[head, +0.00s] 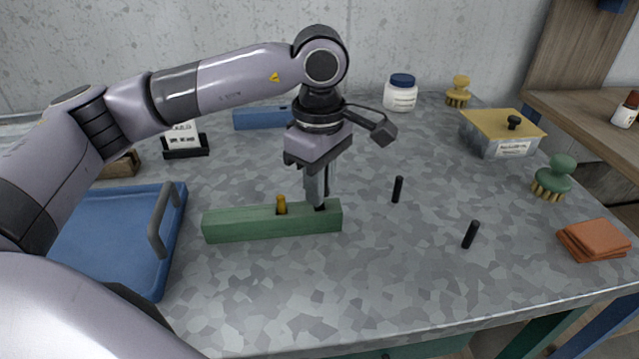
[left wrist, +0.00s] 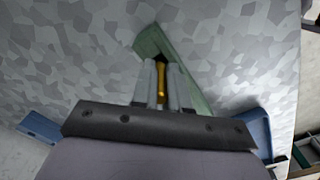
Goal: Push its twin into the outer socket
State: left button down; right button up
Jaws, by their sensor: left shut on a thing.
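A long green block (head: 240,223) lies on the table, with its right end under my left gripper. A yellow peg (head: 281,205) stands in a socket near the block's middle. My left gripper (head: 320,205) points down over a dark socket near the block's right end, its fingertips close to the block's top. In the left wrist view, a second yellow peg (left wrist: 161,80) shows between the fingers, which are shut on it. A dark spot lies at its far end, over the green block (left wrist: 150,42). How deep this peg sits is hidden. My right gripper is out of view.
A blue tray (head: 110,240) lies left of the block. A blue block (head: 262,117) lies behind. The table front is clear.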

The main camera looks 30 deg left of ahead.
pick_arm(q)
jog(key=shift+f+b, duration=0.8)
jog(key=shift+f, duration=0.1)
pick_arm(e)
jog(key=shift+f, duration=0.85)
pick_arm(q)
jog(key=c, duration=1.1)
grip_release()
jog(key=shift+o, duration=0.2)
jog(key=shift+r, duration=0.65)
notch_tip(320, 180, up, 6)
jog(key=shift+r, duration=0.1)
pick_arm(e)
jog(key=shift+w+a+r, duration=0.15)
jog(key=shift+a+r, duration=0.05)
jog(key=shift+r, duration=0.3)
